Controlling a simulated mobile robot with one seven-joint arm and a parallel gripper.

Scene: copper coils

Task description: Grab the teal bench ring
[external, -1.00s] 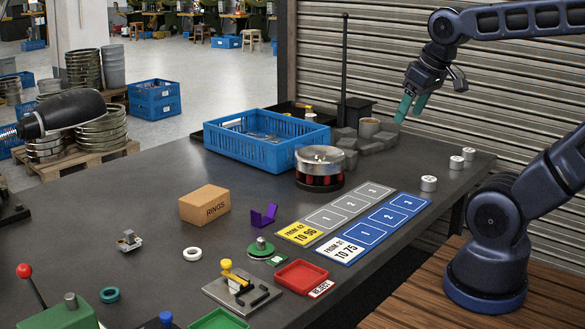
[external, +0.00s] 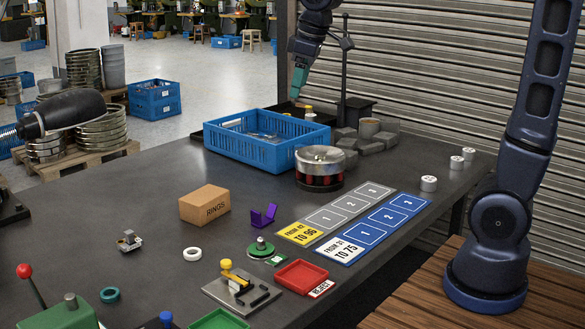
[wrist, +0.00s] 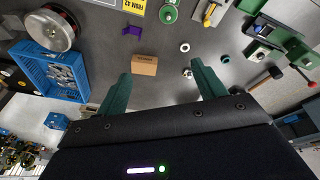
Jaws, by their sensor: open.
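The teal ring (external: 109,295) lies flat on the dark bench at the front left in the external view, left of a white ring (external: 192,254). In the wrist view the teal ring (wrist: 225,59) is small, beyond and just right of the right fingertip. My gripper (external: 298,88) is raised above the far end of the bench, well away from the ring. In the wrist view my gripper's two teal fingers (wrist: 160,72) are wide apart with nothing between them touching.
A cardboard box (external: 204,205) marked RINGS and a small metal part (external: 129,240) stand near the rings. A blue crate (external: 267,141) and a round metal device (external: 320,167) lie below my arm's side. A red-knobbed lever (external: 25,271) rises at front left.

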